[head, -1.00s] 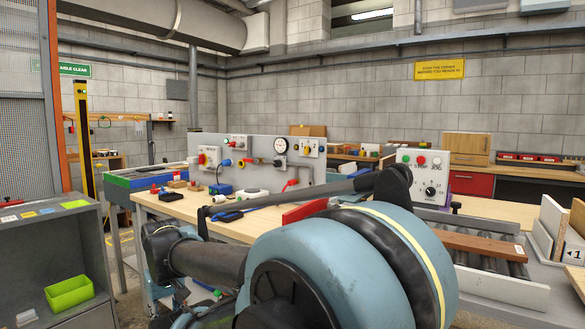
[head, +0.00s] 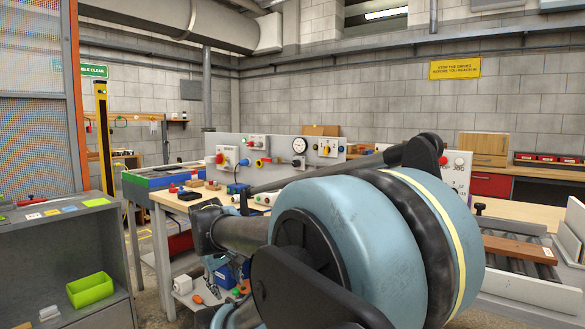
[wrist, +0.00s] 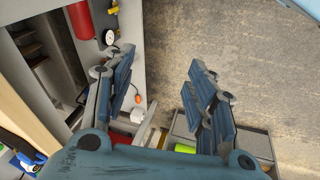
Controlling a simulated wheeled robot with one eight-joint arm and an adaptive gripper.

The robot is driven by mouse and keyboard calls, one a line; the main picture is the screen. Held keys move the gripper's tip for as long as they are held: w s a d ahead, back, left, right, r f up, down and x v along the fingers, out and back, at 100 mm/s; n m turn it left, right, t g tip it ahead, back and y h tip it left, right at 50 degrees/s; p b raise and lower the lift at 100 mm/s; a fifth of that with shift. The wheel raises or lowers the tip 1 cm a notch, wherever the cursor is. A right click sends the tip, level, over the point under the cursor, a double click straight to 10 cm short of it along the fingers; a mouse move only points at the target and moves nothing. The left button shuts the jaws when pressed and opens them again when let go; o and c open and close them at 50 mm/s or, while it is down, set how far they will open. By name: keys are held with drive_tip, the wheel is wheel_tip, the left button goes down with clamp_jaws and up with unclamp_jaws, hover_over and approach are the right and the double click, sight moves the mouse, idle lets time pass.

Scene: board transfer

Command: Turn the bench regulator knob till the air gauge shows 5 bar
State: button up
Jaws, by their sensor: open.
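The air gauge (head: 299,145), a round white dial with a dark rim, is on the grey bench panel (head: 281,147) in the head view. Its needle is too small to read.
A red mushroom button (head: 219,158) and a yellow switch (head: 326,150) share the panel. A grey shelf unit (head: 50,245) with a green bin (head: 90,289) stands at left. A roller conveyor (head: 515,258) is at right. A red cylinder (wrist: 80,20) shows in the wrist view.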

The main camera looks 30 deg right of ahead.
drive_tip(key=w+d+r+n+t+h, duration=0.2)
drive_tip(key=w+d+r+n+h, duration=0.6)
drive_tip(key=w+d+r, duration=0.6)
drive_tip(key=w+d+r+n+t+h, duration=0.2)
drive_tip(key=w+d+r+n+h, duration=0.4)
drive_tip(key=w+d+r+n, duration=0.85)
drive_tip(key=w+d+f+m, duration=0.1)
drive_tip(key=w+d, duration=0.3)
drive_tip(key=d, duration=0.4)
drive_tip(key=w+d+f+m, duration=0.1)
drive_tip(key=w+d+m, duration=0.2)
drive_tip(key=d, duration=0.6)
drive_tip(key=shift+w+d+f, duration=0.2)
drive_tip(key=shift+w, duration=0.55)
drive_tip(key=c, duration=1.1)
